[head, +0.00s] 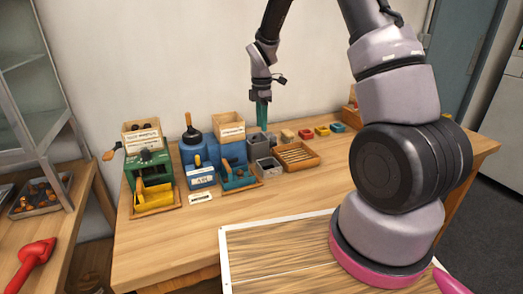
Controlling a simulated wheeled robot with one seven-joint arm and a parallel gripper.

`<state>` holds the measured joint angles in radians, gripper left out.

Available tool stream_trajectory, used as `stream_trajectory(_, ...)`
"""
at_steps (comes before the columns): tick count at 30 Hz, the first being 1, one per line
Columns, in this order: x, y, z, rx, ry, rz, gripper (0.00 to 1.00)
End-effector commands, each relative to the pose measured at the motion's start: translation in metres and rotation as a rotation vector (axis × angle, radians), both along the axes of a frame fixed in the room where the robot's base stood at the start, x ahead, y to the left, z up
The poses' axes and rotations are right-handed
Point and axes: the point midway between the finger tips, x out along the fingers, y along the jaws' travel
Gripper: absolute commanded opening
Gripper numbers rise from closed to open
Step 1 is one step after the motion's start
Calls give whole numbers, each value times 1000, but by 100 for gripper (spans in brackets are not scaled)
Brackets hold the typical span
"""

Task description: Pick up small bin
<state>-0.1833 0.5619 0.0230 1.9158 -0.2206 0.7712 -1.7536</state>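My gripper (262,122) points down at the back of the wooden table, with teal fingers. It is over or just behind a small grey bin (258,143). From this view I cannot tell whether the fingers touch the bin or whether they are open or shut. A second small grey bin (269,168) stands in front of the first one. Which of them is the task's small bin I cannot tell.
The table (330,180) has free room at the front and right. A green device (148,168) with a yellow tray, blue devices (232,155) and a wooden tray (297,156) stand near. Small coloured blocks (322,131) lie behind. A red tool (35,255) lies left.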

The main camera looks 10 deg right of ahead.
Motion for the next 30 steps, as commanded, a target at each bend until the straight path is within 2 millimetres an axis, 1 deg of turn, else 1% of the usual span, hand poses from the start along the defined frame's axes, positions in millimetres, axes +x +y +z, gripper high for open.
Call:
stream_trajectory(1, -1, 0, -10, -1, 5, 0, 39)
stream_trajectory(4, -1, 0, -26, -1, 4, -1, 39)
stream_trajectory(7, -1, 0, -38, -1, 3, -2, 39)
stream_trajectory(11, -1, 1, -46, 0, 2, -3, 39)
stream_trajectory(13, -1, 1, -53, 0, 2, -3, 39)
stream_trajectory(18, -1, 5, -80, -1, 4, -4, 39)
stream_trajectory(21, 0, 4, -91, -1, 3, -5, 39)
stream_trajectory(24, 1, 4, -95, 0, 0, -4, 39)
stream_trajectory(30, 0, 4, -95, 0, 0, -4, 39)
